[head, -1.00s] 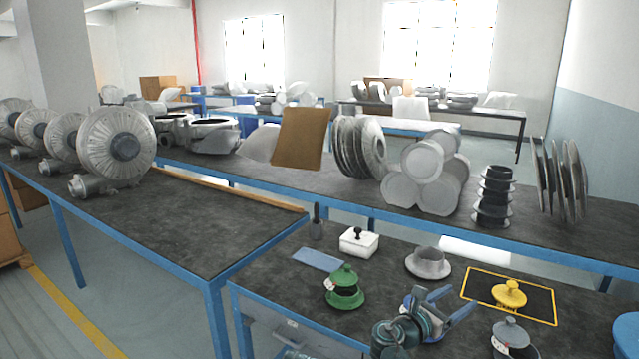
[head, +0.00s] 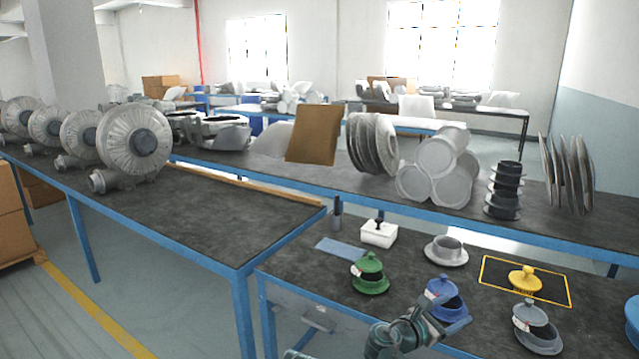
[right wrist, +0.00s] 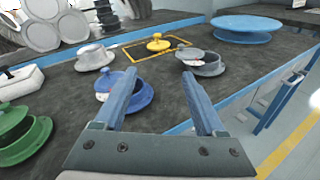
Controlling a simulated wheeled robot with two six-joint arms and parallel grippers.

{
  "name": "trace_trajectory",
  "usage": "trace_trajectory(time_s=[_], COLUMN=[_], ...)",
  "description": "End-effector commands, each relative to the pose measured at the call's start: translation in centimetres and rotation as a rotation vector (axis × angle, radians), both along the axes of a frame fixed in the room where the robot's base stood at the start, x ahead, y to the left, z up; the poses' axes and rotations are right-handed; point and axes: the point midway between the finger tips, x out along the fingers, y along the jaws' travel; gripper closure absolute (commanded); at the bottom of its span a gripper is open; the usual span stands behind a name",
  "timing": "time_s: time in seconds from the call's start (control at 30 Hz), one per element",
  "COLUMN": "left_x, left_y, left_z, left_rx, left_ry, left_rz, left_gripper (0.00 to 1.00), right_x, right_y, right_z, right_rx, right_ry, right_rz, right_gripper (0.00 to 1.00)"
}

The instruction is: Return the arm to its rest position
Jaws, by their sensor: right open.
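My right gripper (head: 449,311) is at the lower middle of the head view, over the near part of the front bench (head: 392,297). In the right wrist view its two blue-grey fingers (right wrist: 159,75) are spread apart with nothing between them. A blue knobbed part (head: 441,289) stands just beyond the gripper in the head view. In the right wrist view this blue part (right wrist: 112,92) is partly hidden behind the left finger. I cannot tell the height of the gripper above the bench. My left gripper is not in view.
A green part (head: 369,274), grey flanged piece (head: 447,250), yellow knobbed part (head: 524,279) in a yellow outline, and grey lidded part (head: 536,328) stand around the gripper. A white box (head: 379,234) is farther back. A blue disc (right wrist: 248,27) lies right.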

Motion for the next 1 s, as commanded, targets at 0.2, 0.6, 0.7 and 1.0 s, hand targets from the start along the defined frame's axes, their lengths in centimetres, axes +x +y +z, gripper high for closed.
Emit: trace_trajectory(time_s=[0.2, 0.6, 0.7, 1.0], left_x=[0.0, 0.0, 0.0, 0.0], left_y=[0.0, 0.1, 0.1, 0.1], left_z=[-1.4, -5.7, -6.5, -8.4], left_rx=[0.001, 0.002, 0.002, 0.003], left_ry=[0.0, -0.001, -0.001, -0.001], left_rz=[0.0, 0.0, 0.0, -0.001], left_gripper=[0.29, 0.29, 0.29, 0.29], right_x=[-1.3, -7.7, -9.8, -14.8], right_y=[1.4, 10.7, 13.9, 20.9], right_z=[-4.5, -19.5, -22.4, -27.0], right_rx=[0.23, 0.988, 1.141, 1.368], right_ry=[-0.105, -0.377, -0.415, -0.443], right_rz=[-0.057, -0.481, -0.643, -1.026], right_gripper=[0.28, 0.28, 0.28, 0.28])
